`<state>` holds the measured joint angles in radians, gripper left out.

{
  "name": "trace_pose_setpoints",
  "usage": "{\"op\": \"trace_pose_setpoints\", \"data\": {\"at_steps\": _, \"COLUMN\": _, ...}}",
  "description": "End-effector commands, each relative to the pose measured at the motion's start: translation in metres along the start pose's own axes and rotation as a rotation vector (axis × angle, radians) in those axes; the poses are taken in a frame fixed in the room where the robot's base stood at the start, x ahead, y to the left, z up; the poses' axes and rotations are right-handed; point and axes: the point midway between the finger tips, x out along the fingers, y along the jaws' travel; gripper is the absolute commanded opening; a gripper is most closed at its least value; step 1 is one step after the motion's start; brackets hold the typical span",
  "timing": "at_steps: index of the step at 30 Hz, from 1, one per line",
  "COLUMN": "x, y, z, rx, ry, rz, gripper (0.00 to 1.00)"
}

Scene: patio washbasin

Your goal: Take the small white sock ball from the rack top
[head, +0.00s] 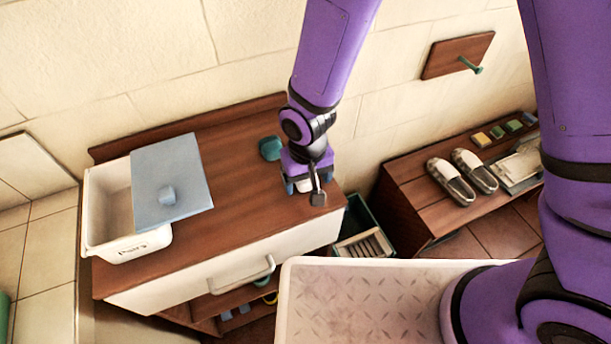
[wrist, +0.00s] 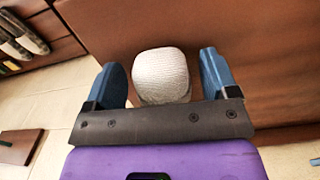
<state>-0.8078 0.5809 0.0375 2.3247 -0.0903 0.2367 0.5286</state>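The small white sock ball (wrist: 161,72) shows in the wrist view, a knitted, rounded lump on the brown wooden top. My gripper (wrist: 162,80) is open, with one blue finger on each side of the ball. A gap shows between the ball and each finger, so neither seems to touch it. In the head view my gripper (head: 304,184) is low over the right end of the rack top (head: 235,190). There my gripper and wrist hide most of the ball.
A white bin (head: 108,215) with a grey-blue lid (head: 172,180) stands on the left of the rack top. A teal item (head: 270,148) lies behind my gripper. A low bench (head: 415,200) with slippers (head: 452,182) and a green crate (head: 362,215) are to the right.

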Motion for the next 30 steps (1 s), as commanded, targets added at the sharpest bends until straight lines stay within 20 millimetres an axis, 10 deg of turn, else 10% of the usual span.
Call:
{"op": "trace_pose_setpoints", "data": {"at_steps": 6, "x": 0.0, "y": 0.0, "z": 0.0, "rx": 0.0, "ry": 0.0, "rz": 0.0, "gripper": 0.3}}
{"op": "trace_pose_setpoints", "data": {"at_steps": 30, "x": -0.021, "y": 0.005, "z": -0.01, "rx": 0.004, "ry": 0.001, "rz": -0.001, "gripper": 0.29}}
